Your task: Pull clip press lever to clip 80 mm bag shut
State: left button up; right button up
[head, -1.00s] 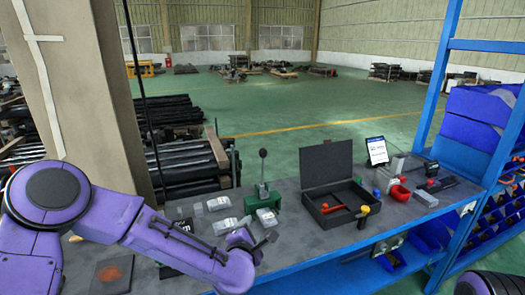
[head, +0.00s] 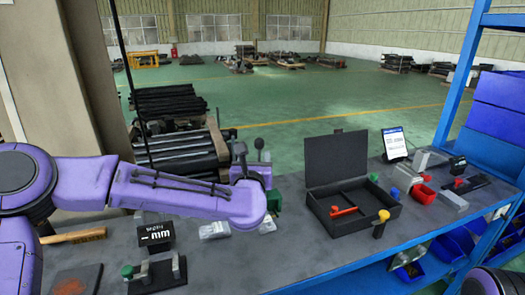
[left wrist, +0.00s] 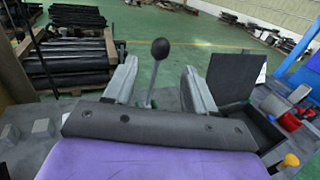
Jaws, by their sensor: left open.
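The clip press shows in the head view as a green base (head: 273,200), partly hidden by my left arm, with a black ball knob (head: 259,143) on its lever above. My left gripper (head: 250,172) is beside the lever. In the left wrist view the lever's black knob (left wrist: 160,48) and grey rod stand between the two open fingers of my left gripper (left wrist: 160,82), apart from both. My right gripper is out of view.
An open black case (head: 337,160) with a red-handled tool stands right of the press. A yellow-topped post (head: 383,217) is in front of it. A black gauge (head: 155,235) and wooden-handled tool (head: 73,236) lie left. A blue rack (head: 455,95) borders the right.

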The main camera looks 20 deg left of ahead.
aim_at(259, 144)
pick_arm(q)
jog(key=w+p, duration=0.1)
jog(key=w, duration=0.2)
jog(key=w+a+p, duration=0.1)
jog(key=w+p, duration=0.1)
jog(key=w, duration=0.1)
jog(key=w+p, duration=0.1)
jog(key=w, duration=0.2)
jog(key=shift+w+a+f+p, duration=0.1)
jog(key=shift+w+a+p, duration=0.15)
jog(key=shift+p, duration=0.15)
jog(key=shift+w+a+f, duration=0.15)
jog(key=shift+w, duration=0.5)
grip_shut()
